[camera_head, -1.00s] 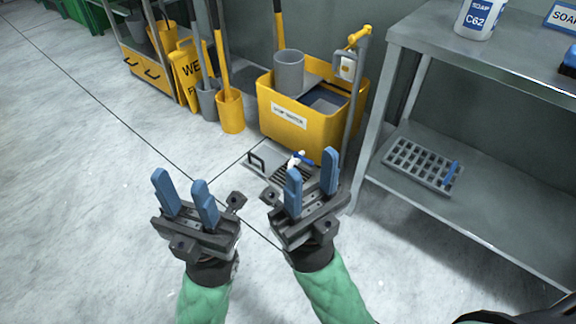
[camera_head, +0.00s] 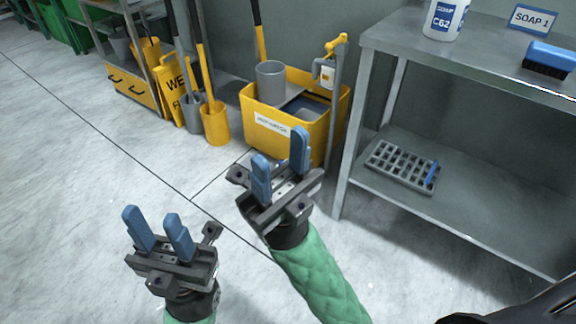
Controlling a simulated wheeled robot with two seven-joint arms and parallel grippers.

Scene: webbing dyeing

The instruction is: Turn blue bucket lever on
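No blue bucket is in view. A yellow mop bucket (camera_head: 330,115) with a white label stands on the floor near the wall, with a grey cylinder in it. The small blue-and-white piece by the floor drain, visible earlier, is now hidden behind my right gripper. My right gripper (camera_head: 280,160) is open and empty, its blue fingers overlapping the lower front of the yellow bucket in the picture. My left gripper (camera_head: 156,228) is open and empty, lower left over bare floor. I cannot tell how far either is from the bucket.
A grey metal table (camera_head: 395,39) at the right holds a soap bottle (camera_head: 445,20), a soap sign (camera_head: 534,20) and a blue brush (camera_head: 550,60). A grey rack (camera_head: 400,160) lies on its lower shelf. A yellow wet-floor sign (camera_head: 177,85) stands at the back. Floor at left is clear.

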